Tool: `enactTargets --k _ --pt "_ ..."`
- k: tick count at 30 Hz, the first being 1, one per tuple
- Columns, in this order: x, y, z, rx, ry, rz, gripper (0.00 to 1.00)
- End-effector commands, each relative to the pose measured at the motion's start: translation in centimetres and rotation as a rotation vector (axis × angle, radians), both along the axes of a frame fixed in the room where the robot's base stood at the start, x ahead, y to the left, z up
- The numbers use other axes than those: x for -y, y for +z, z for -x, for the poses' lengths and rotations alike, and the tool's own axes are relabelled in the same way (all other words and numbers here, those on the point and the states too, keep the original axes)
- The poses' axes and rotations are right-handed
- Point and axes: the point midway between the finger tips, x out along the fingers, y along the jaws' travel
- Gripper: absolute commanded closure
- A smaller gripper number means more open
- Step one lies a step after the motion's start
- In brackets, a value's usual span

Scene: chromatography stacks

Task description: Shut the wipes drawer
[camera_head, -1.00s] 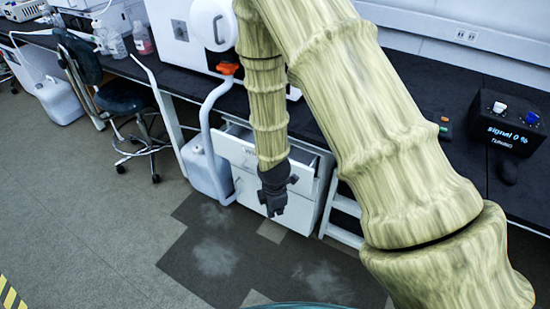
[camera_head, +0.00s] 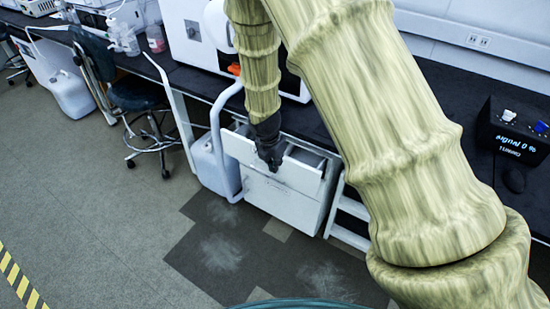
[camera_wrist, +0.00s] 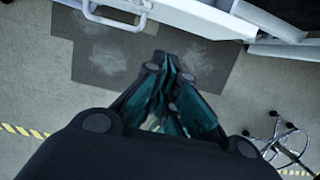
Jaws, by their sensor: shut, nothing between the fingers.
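A white drawer unit (camera_head: 285,204) stands under the black bench. Its top drawer (camera_head: 300,174) is pulled out, with its inside partly showing; small marks on the front are too small to read. My gripper (camera_head: 272,167) is shut and empty. In the head view it overlaps the front of the open drawer, hiding part of it; I cannot tell whether it touches. In the wrist view my fingers (camera_wrist: 168,62) are together, just below a white panel with a white handle-like bar (camera_wrist: 118,20) at the top edge.
A white jug (camera_head: 212,162) and a bent white tube stand left of the unit. A dark chair (camera_head: 140,98) is further left. A black box with a display (camera_head: 515,130) sits on the bench at right. The floor in front (camera_head: 140,230) is clear.

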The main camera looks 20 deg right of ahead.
Motion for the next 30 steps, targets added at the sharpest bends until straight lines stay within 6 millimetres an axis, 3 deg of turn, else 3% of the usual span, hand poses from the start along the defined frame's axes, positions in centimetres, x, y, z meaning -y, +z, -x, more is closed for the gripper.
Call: enactTargets --k 12,21,30 --pt "1.0 -5.3 -0.7 -0.001 0.000 0.000 1.00" --pt "3.7 -5.1 -2.9 0.000 -0.001 0.000 1.00" --pt "4.2 -5.1 -3.2 0.000 -0.001 -0.001 1.00"
